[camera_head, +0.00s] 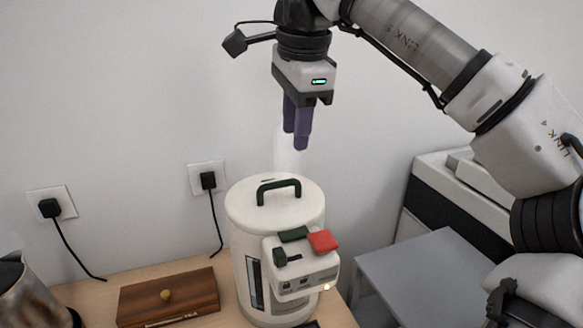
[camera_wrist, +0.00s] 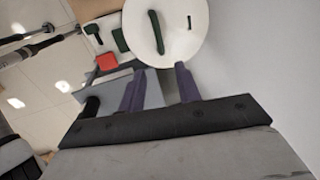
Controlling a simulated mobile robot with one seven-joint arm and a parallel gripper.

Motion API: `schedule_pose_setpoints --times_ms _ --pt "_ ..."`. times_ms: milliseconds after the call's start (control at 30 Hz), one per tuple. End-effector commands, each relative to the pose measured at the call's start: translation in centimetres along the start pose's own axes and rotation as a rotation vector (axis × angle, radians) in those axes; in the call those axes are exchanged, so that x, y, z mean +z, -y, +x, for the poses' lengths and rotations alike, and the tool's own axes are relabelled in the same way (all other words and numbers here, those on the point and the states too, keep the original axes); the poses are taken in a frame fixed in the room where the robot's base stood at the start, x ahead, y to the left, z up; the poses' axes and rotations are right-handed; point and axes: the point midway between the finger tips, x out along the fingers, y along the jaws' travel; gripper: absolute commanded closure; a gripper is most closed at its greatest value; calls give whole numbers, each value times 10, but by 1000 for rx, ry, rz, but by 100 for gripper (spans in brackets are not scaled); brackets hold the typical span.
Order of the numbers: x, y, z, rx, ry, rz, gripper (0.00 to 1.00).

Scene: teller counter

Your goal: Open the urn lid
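The urn (camera_head: 245,265) is a white cylinder standing on the wooden counter. Its round white lid (camera_head: 245,207) is on top, lying flat, with a dark green arched handle (camera_head: 279,187). In the wrist view the lid (camera_wrist: 185,30) and handle (camera_wrist: 156,33) show at the top, beyond the fingertips. My gripper (camera_head: 296,142) has purple fingers pointing down and hangs above the urn, clear of the handle. In the wrist view the fingers of my gripper (camera_wrist: 159,80) stand apart with nothing between them.
The urn's front block has a red lever (camera_head: 323,241) and dark green parts. A wooden box (camera_head: 167,297) lies left of the urn, and a metal jug (camera_head: 28,290) is at far left. Two plugs with cords are on the wall. A grey surface (camera_head: 410,275) is at right.

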Motion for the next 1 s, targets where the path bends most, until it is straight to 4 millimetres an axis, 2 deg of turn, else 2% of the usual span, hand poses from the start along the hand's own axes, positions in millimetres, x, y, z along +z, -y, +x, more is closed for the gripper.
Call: schedule_pose_setpoints --times_ms 33,200,400,600,867,1000 --pt "0 -1 12 2 2 -2 67" --pt "0 0 47 1 2 -1 67" --pt "0 0 77 0 2 -1 67" --pt "0 0 89 -1 1 0 67" --pt "0 0 90 -1 1 -1 67" --pt "0 0 90 -1 1 -1 85"
